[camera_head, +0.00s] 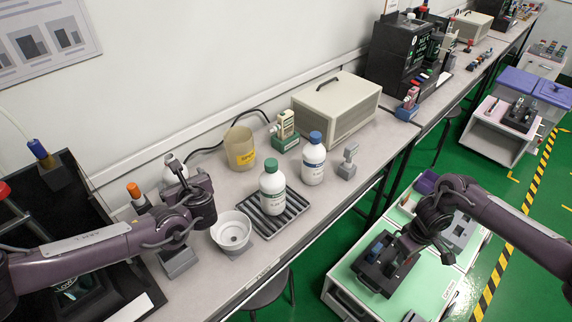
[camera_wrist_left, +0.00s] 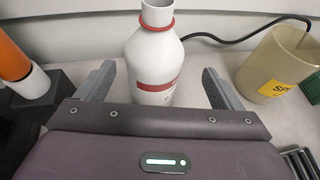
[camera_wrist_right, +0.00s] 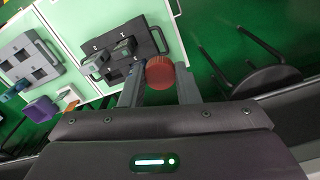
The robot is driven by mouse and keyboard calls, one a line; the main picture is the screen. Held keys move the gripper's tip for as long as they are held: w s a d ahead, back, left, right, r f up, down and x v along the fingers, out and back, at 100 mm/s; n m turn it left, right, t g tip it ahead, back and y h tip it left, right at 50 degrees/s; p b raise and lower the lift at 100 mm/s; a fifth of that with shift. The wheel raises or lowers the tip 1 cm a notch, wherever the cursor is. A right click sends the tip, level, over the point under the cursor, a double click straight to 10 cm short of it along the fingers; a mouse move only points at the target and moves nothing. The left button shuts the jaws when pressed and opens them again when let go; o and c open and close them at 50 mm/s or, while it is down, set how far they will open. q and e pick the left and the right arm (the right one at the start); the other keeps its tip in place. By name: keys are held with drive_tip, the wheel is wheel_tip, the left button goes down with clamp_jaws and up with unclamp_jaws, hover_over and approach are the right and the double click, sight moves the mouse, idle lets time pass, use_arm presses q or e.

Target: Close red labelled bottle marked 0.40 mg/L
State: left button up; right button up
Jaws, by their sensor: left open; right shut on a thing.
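The red-labelled white bottle (camera_wrist_left: 157,55) stands upright with a bare, open neck and a red ring below it. In the head view its top (camera_head: 170,166) shows behind my left gripper (camera_head: 190,190), which hides the rest. My left gripper (camera_wrist_left: 158,78) is open, with one finger on each side of the bottle. My right gripper (camera_wrist_right: 160,78) is shut on a ribbed red cap (camera_wrist_right: 160,72), held out over the green floor and trolley area, away from the bench. The 0.40 mg/L marking is too small to read.
A green-capped bottle (camera_head: 271,182) stands on a dark ribbed tray (camera_head: 290,206), with a blue-capped bottle (camera_head: 313,164) behind it. A yellow-labelled beaker (camera_head: 239,147), a white bowl (camera_head: 231,229) and an orange-capped item (camera_head: 136,194) stand near the left gripper. A green-topped trolley (camera_head: 415,293) is below the right arm.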

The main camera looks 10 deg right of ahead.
drive_tip(key=shift+r, duration=0.25)
use_arm(q)
drive_tip(key=x, duration=0.2)
drive_tip(key=p+x, duration=0.1)
drive_tip(key=x, duration=0.1)
drive_tip(key=shift+a, duration=0.45)
use_arm(e)
drive_tip(key=shift+r, duration=0.35)
use_arm(q)
drive_tip(key=shift+w+a+f, duration=0.15)
drive_tip(key=shift+w, duration=0.25)
drive_tip(key=c, duration=1.3)
